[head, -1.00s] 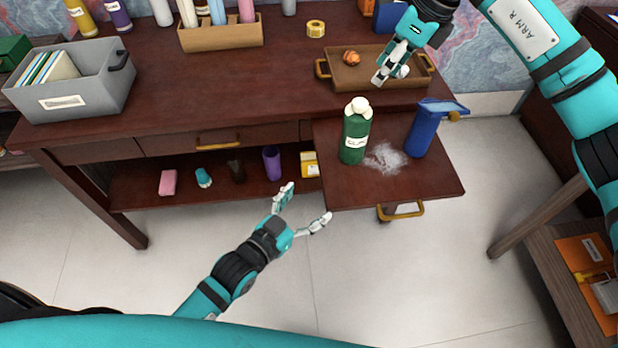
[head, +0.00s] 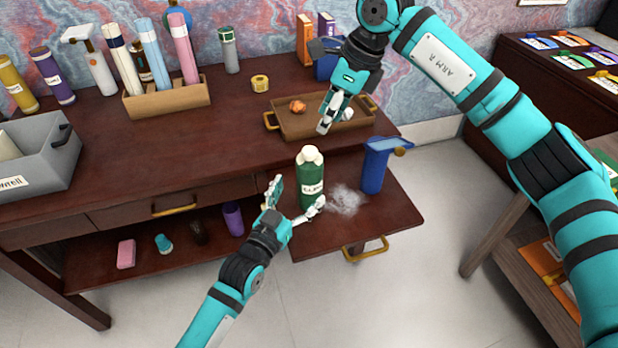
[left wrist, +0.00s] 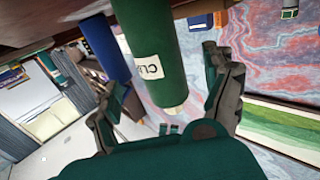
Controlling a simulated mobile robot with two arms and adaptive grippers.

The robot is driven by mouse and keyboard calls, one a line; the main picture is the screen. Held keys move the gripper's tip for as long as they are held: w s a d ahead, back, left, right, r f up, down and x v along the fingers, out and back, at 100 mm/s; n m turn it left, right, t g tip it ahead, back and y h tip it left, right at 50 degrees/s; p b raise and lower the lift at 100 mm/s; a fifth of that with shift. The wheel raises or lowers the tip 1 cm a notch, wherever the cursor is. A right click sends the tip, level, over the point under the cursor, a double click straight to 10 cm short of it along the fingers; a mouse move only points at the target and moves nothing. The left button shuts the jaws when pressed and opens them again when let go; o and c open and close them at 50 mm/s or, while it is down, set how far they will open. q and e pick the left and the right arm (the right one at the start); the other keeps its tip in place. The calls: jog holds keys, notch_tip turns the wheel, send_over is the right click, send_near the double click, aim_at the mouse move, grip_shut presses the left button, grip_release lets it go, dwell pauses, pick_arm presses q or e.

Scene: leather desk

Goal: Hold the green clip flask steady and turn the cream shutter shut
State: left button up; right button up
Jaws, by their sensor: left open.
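The green clip flask (head: 312,186) stands upright on the pulled-out board of the desk, with a pale label on its front. Its cream shutter (head: 310,155) is on top; how far it is turned cannot be told. My left gripper (head: 297,194) is open low beside the flask, one finger to its left and one in front of its base. In the left wrist view the flask (left wrist: 150,50) appears upside down, between the spread fingers, and contact is not clear. My right gripper (head: 331,115) points down over the brown tray, its fingers close together.
A blue flask-like container (head: 374,170) stands right of the green flask, with a pale spill (head: 346,199) between them. The brown tray (head: 290,128) holds an orange lump (head: 297,107). A grey bin (head: 40,165) and a wooden bottle rack (head: 168,101) are at left.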

aim_at(310, 177)
pick_arm(q)
jog(key=x, duration=0.6)
